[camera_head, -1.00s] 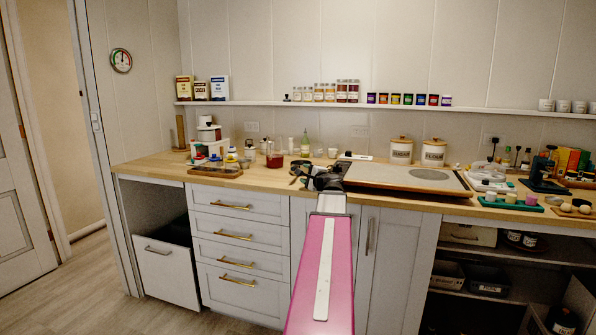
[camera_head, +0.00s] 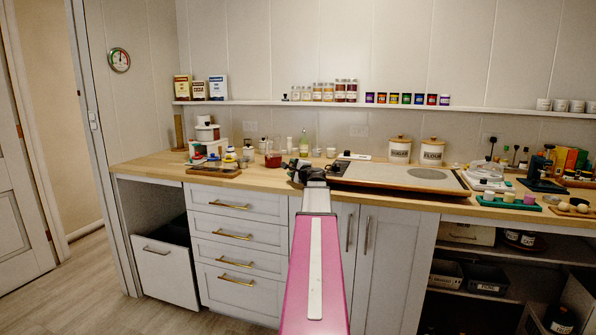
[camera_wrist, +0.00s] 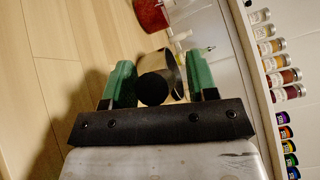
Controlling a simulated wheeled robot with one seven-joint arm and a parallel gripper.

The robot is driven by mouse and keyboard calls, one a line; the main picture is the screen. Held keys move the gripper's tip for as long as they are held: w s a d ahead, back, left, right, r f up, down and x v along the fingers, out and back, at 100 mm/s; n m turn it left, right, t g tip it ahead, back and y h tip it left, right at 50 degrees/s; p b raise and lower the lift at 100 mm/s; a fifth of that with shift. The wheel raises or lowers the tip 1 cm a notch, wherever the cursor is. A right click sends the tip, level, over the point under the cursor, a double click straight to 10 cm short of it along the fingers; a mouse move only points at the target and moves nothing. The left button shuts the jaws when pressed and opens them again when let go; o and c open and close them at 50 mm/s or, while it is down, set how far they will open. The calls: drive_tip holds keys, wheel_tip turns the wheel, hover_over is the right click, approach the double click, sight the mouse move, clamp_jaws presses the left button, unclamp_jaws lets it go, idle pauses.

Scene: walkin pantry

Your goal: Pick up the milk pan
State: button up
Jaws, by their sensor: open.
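My gripper (camera_wrist: 160,76) is open in the wrist view, its two green fingers spread apart. A small metal pan that looks like the milk pan (camera_wrist: 152,66) shows between and beyond the fingers. Its round black handle end (camera_wrist: 154,88) points toward the wrist camera, with a finger on either side. I see gaps beside the handle, and I cannot tell whether anything touches. In the head view my gripper (camera_head: 301,171) is over the wooden counter's front part, left of the large board, and it hides the pan there.
A red-filled jug (camera_head: 273,157) stands on the counter (camera_head: 262,182) just left of my gripper; it also shows in the wrist view (camera_wrist: 150,14). A large board (camera_head: 385,177) lies to the right, with two lidded canisters (camera_head: 400,150) behind. Spice jars line the wall shelf (camera_head: 270,103).

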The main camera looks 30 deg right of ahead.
clamp_jaws()
drive_tip(key=shift+r, duration=0.15)
